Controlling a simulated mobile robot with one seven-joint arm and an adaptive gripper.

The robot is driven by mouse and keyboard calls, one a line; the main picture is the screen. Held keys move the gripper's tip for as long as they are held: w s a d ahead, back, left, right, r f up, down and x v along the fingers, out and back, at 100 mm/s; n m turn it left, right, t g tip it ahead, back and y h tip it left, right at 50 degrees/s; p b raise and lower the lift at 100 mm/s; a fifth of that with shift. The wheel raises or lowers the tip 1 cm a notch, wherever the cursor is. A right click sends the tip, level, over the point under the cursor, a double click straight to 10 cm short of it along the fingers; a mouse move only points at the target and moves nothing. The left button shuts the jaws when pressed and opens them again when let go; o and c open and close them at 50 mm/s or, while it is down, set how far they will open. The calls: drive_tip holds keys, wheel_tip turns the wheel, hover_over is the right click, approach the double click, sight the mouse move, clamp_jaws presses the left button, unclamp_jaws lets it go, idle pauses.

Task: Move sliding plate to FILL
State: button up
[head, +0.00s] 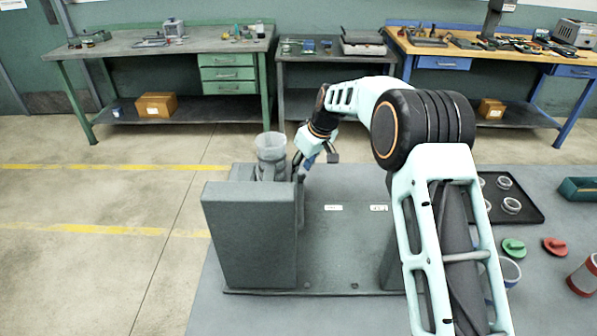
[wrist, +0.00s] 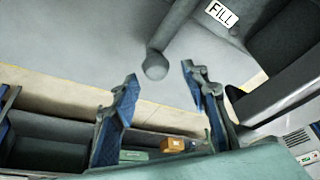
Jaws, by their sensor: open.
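The grey grinder fixture (head: 250,235) stands on the table, with a clear cup (head: 270,146) on top. Two small white labels lie on its base plate (head: 335,250); they are too small to read in the head view. In the wrist view one label reads FILL (wrist: 221,13). A grey rod with a rounded knob (wrist: 156,66) extends down from the fixture there; it seems to be the sliding plate's handle. The plate itself cannot be made out. My gripper (wrist: 159,72) is open, its blue-padded fingers on either side of the knob, with visible gaps. In the head view my gripper (head: 316,158) is beside the fixture's top.
A black tray (head: 527,212) with clear rings, a green part (head: 513,248), a red part (head: 555,246) and a red-banded cup (head: 584,275) are on the right of the table. Workbenches stand behind, across open floor.

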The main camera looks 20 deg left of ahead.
drive_tip(key=v, duration=1)
